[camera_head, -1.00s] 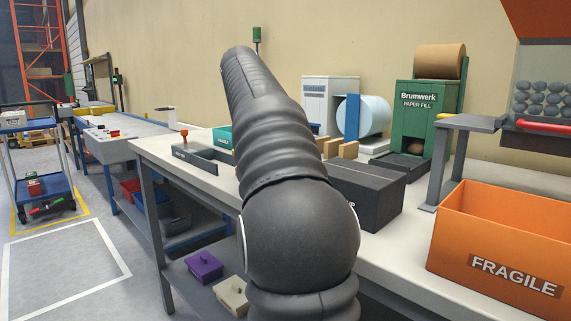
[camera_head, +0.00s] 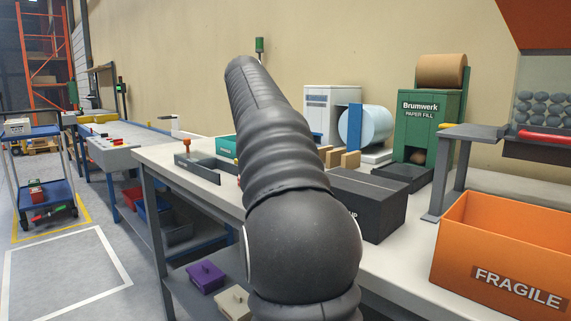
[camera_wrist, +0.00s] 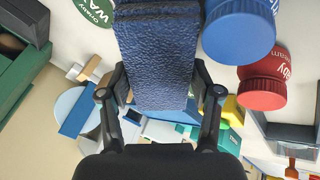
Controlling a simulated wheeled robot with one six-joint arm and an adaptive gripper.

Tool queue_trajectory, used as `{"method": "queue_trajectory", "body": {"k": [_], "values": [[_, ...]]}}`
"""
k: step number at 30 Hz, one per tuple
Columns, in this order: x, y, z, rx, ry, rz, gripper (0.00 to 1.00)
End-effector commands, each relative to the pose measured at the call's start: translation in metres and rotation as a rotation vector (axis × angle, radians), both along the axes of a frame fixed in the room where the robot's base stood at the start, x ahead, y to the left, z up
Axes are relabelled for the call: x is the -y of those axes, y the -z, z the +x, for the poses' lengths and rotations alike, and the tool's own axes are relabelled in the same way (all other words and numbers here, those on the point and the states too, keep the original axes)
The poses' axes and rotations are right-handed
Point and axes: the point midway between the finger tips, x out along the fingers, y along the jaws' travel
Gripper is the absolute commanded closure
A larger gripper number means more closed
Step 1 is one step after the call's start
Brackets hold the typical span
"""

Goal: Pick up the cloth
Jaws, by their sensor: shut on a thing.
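In the wrist view a dark blue, textured cloth (camera_wrist: 156,45), folded into a thick pad, lies between the two fingers of my gripper (camera_wrist: 158,82). The fingers press on its left and right sides, and its upper end runs out of the picture. In the head view my arm stands in front of the bench and hides the gripper and the cloth.
Near the cloth in the wrist view are a blue-capped container (camera_wrist: 240,30) and a red-capped one (camera_wrist: 263,80). In the head view a black box (camera_head: 368,203) and an orange FRAGILE crate (camera_head: 500,250) stand on the bench, with a green paper-fill machine (camera_head: 427,122) behind.

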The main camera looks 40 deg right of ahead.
Motion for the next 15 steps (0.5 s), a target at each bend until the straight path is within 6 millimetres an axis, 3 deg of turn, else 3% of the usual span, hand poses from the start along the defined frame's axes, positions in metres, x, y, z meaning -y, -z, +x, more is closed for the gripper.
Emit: {"method": "queue_trajectory", "body": {"k": [7,15], "values": [[0.0,-0.038,0.001,0.003,0.001,-0.002,0.77],[0.023,-0.067,-0.048,0.004,0.005,-0.001,0.77]]}}
